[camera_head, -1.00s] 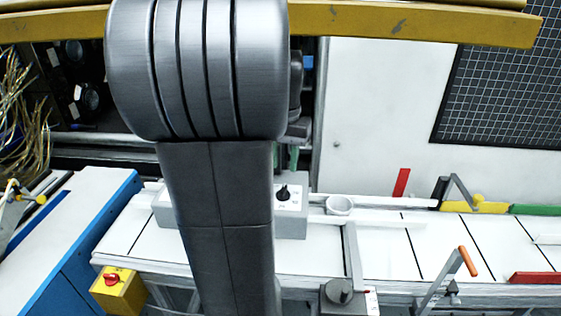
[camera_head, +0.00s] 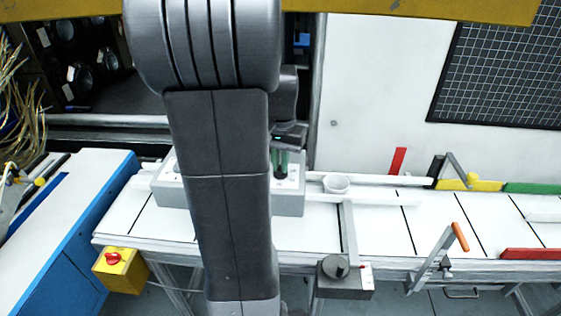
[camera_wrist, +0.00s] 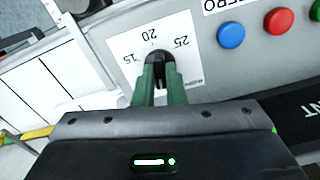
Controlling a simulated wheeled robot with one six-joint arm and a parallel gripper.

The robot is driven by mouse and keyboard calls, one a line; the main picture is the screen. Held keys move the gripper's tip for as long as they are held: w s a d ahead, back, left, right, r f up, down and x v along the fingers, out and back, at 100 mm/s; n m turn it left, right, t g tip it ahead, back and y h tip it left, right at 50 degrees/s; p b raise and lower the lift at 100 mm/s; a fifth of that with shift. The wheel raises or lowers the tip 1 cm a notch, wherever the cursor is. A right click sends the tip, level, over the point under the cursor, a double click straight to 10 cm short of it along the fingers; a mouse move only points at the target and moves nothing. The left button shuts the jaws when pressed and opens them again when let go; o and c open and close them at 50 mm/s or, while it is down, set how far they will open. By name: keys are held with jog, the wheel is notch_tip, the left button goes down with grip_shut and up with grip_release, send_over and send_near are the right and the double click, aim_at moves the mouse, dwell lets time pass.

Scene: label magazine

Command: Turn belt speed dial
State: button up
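The dial (camera_wrist: 157,60) is a black knob on a white scale plate marked 15, 20 and 25, seen in the wrist view. It sits on a light grey control box (camera_head: 288,206) on the conveyor. My gripper (camera_wrist: 159,72) points at the dial, its two green fingers on either side of the knob. Whether they press on it or stand slightly apart is not clear. My arm covers the middle of the box.
Blue (camera_wrist: 231,36) and red (camera_wrist: 279,20) buttons sit beside the dial. A white cup (camera_head: 336,183) stands right of the box. A yellow box with a red knob (camera_head: 113,258) hangs at the conveyor's left end. An orange-handled lever (camera_head: 460,237) is at the right.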

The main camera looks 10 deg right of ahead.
grip_shut()
jog(key=shift+n, duration=1.5)
jog(key=o, duration=0.6)
grip_release()
notch_tip(320, 180, up, 8)
jog(key=shift+f+b, duration=0.25)
jog(key=shift+b, duration=0.05)
jog(key=shift+f, duration=0.1)
